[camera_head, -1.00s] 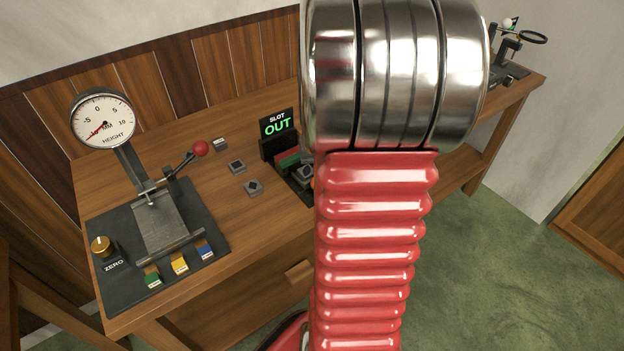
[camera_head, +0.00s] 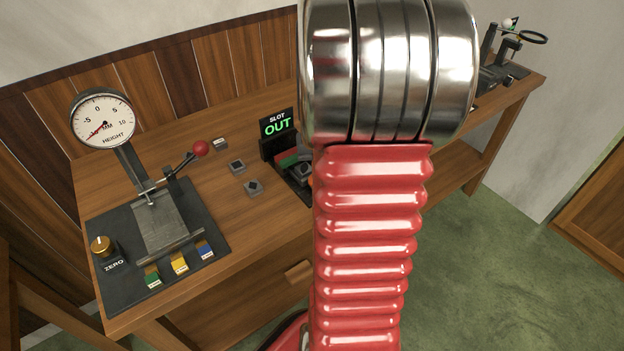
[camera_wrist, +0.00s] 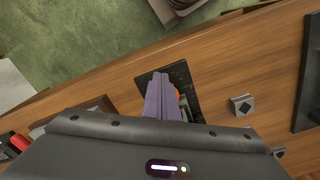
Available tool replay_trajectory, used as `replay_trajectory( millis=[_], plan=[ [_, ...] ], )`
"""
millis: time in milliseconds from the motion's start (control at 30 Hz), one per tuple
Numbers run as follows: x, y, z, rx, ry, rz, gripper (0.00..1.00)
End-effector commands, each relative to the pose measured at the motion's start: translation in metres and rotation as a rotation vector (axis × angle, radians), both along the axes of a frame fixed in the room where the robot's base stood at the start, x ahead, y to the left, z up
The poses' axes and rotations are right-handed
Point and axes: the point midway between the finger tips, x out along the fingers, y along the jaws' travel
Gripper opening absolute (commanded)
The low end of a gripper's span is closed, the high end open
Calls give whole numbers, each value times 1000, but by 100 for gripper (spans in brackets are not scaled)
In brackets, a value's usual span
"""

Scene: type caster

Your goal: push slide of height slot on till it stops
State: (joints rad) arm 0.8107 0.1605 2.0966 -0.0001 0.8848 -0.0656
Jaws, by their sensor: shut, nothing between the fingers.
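The height slot stands on the bench beside a small sign (camera_head: 277,122) that reads "SLOT OUT" in green. Its dark base (camera_head: 298,187) shows just left of my red arm, which hides the rest of it. In the wrist view the dark slot base (camera_wrist: 186,92) lies under my gripper (camera_wrist: 161,78). My gripper's purple fingers are together and empty, pointing over the slot base near an orange part (camera_wrist: 173,91). I cannot tell whether the fingers touch the slide. The gripper is hidden behind my arm in the head view.
A height gauge (camera_head: 102,118) with a red-knobbed lever (camera_head: 201,148) stands on a dark plate at the left. Small grey blocks (camera_head: 253,187) lie between the plate and the slot.

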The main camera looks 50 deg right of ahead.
Motion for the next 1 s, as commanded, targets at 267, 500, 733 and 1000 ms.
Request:
replay_trajectory(
  millis=[267,500,733,1000],
  plan=[
    [1,0,0,0,0,0,0],
    [3,-1,0,-1,-1,0,0],
    [8,-2,0,-1,-1,0,0],
    [8,-2,0,-1,-1,0,0]
  ],
)
